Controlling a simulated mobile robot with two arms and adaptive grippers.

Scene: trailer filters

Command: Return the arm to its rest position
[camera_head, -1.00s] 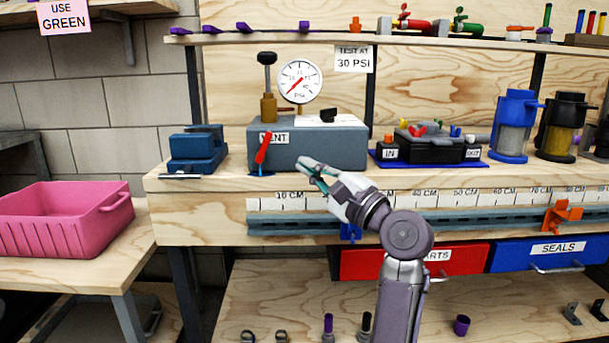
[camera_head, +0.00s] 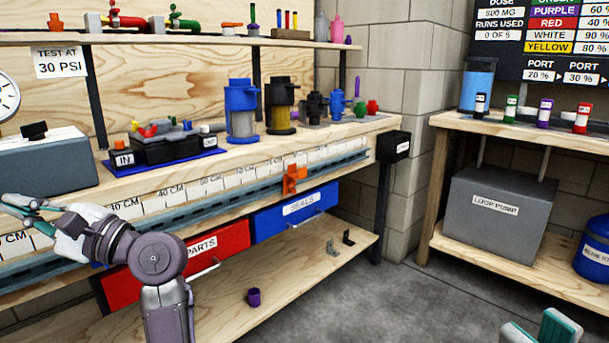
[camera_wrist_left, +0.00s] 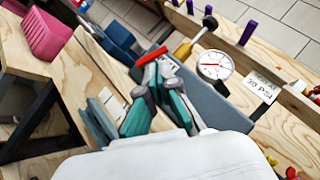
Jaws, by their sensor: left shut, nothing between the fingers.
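My left gripper (camera_head: 22,207) is at the left edge of the head view, in front of the workbench's front edge. Its fingers are together with nothing between them. In the left wrist view, the left gripper (camera_wrist_left: 155,80) points toward the bench, with a red lever (camera_wrist_left: 151,56) just beyond its fingertips; I cannot tell whether they touch. My right gripper (camera_head: 540,328) shows only its fingertips at the bottom right of the head view, over the floor; they look apart and empty.
The grey test box (camera_head: 45,165), black IN/OUT unit (camera_head: 170,148) and blue filter housing (camera_head: 241,110) stand on the bench. An orange clamp (camera_head: 293,179) sits on the front rail. A loop pump (camera_head: 497,215) stands under the right table. The floor between is clear.

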